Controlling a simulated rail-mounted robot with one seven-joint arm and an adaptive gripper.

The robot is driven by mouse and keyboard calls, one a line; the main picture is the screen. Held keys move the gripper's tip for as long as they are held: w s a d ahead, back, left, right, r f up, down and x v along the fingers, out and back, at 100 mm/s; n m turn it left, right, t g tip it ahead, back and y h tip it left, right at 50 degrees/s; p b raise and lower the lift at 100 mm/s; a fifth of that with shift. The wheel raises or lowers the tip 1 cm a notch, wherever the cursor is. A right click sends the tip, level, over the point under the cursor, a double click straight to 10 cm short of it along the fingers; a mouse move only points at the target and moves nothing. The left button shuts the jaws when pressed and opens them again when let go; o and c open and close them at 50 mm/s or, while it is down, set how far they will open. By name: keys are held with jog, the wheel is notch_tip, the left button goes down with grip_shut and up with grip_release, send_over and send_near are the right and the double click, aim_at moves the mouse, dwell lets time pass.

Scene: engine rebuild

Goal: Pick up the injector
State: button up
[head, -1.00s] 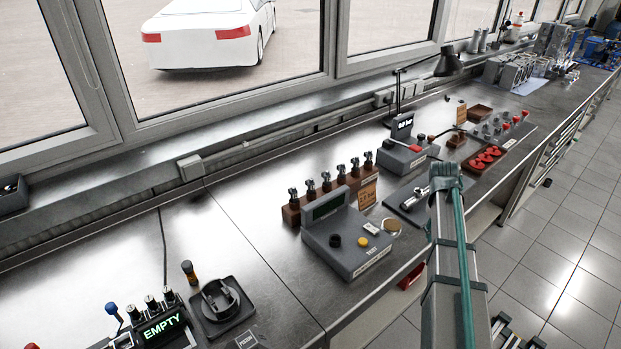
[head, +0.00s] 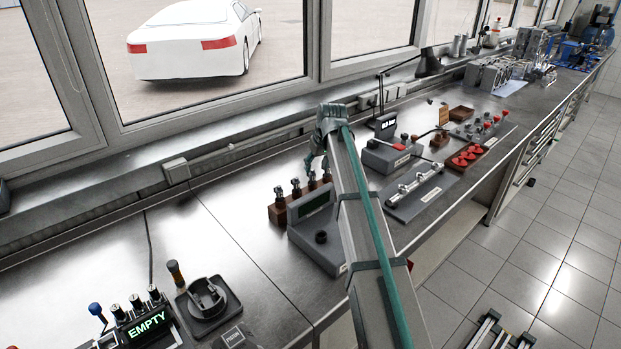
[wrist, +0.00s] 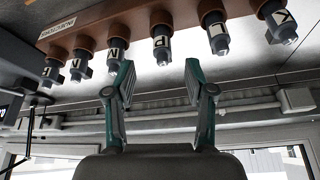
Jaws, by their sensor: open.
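A row of dark metal injectors stands upright in a brown wooden rack (head: 278,214) on the bench; one (head: 279,195) is at the rack's left end. The wrist view shows several injectors upside down, with letter labels, including K (wrist: 284,25), P (wrist: 216,38) and another (wrist: 160,42). My gripper (head: 317,163) is above the right part of the rack, with the arm hiding part of it. In the wrist view my gripper (wrist: 158,68) is open and empty. Its fingers are apart from the injectors, with the middle of the row between and beyond their tips.
A grey tester box (head: 318,240) stands directly in front of the rack. To the right are another grey device (head: 386,156), a plate with metal parts (head: 420,190) and a tray of red parts (head: 468,155). A window ledge runs behind.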

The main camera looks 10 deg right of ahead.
aim_at(314, 172)
jog(key=shift+p+x, duration=1.3)
jog(key=shift+x, duration=2)
jog(key=shift+s+a, duration=0.1)
jog(key=shift+a, duration=0.05)
grip_shut()
